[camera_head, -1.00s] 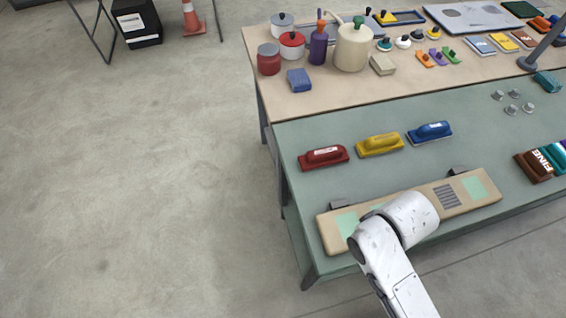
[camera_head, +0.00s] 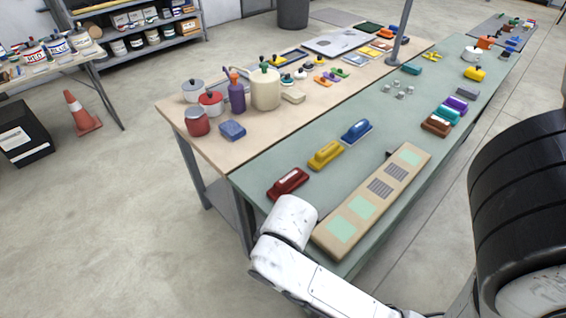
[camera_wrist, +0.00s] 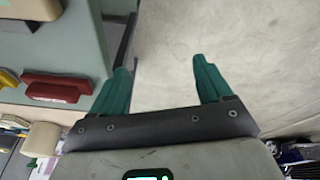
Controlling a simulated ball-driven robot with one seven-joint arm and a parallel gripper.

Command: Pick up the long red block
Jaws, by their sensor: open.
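The long red block (camera_head: 287,183) lies on the green table top (camera_head: 300,148), near its left end in the head view. It has a pale label on top and a darker base. In the wrist view it shows at the left (camera_wrist: 57,88), to the left of the fingers. My gripper (camera_wrist: 163,68) has two green fingers standing wide apart with nothing between them. Bare floor shows between and beyond the fingertips, so they point past the table's edge. In the head view my white arm is in front of the block, and the fingers cannot be made out.
A yellow block (camera_head: 325,155) and a blue block (camera_head: 356,131) lie in line beyond the red one. A long beige board (camera_head: 375,190) with green and striped patches lies along the near edge. Pots and bottles stand on the wooden table (camera_head: 270,120) behind.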

